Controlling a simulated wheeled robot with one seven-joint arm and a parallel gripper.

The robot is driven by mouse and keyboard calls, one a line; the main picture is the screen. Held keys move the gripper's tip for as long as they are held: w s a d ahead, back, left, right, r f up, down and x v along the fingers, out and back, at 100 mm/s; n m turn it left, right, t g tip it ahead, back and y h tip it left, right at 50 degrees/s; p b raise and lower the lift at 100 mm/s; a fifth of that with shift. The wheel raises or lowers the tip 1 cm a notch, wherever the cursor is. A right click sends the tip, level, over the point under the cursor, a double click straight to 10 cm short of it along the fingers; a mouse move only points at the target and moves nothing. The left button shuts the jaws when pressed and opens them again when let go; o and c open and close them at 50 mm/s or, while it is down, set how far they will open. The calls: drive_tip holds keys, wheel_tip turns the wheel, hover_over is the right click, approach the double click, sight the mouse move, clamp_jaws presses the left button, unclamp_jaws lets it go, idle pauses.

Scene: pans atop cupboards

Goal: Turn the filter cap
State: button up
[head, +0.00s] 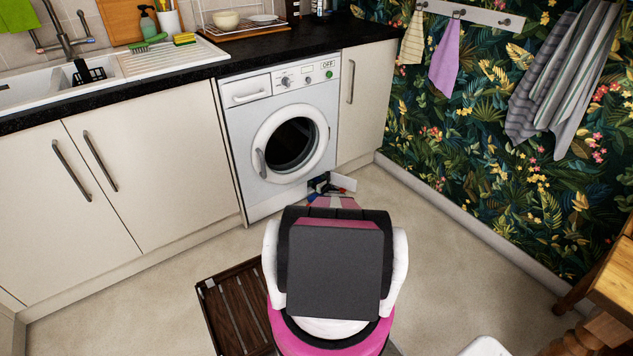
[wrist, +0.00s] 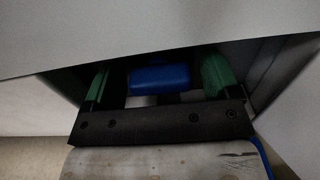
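The white washing machine (head: 285,135) stands under the counter, with its small hatch flap (head: 344,183) open at the lower right of its front. In the wrist view a blue block, which looks like the filter cap (wrist: 160,78), sits in the dark recess under the machine's front panel (wrist: 150,35). My gripper (wrist: 158,72) reaches into this recess. Its green fingers stand apart, one on each side of the cap, with gaps visible on both sides. In the head view my gripper (head: 322,184) is low at the hatch; the cap cannot be made out there.
The machine's round door (head: 291,145) is above my gripper. Cream cupboards (head: 160,155) flank the machine. A dark slatted wooden item (head: 232,315) lies on the floor at left. A wooden piece of furniture (head: 612,280) stands at right. The floor (head: 440,235) to the right is clear.

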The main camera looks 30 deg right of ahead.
drive_tip(key=c, duration=0.7)
drive_tip(key=shift+n, duration=0.5)
drive_tip(key=n, duration=0.4)
drive_tip(key=shift+n, duration=0.4)
drive_tip(key=n, duration=1.2)
drive_tip(key=shift+s+n, duration=0.1)
drive_tip(key=shift+n, duration=0.2)
drive_tip(key=n, duration=0.6)
drive_tip(key=shift+n, duration=0.4)
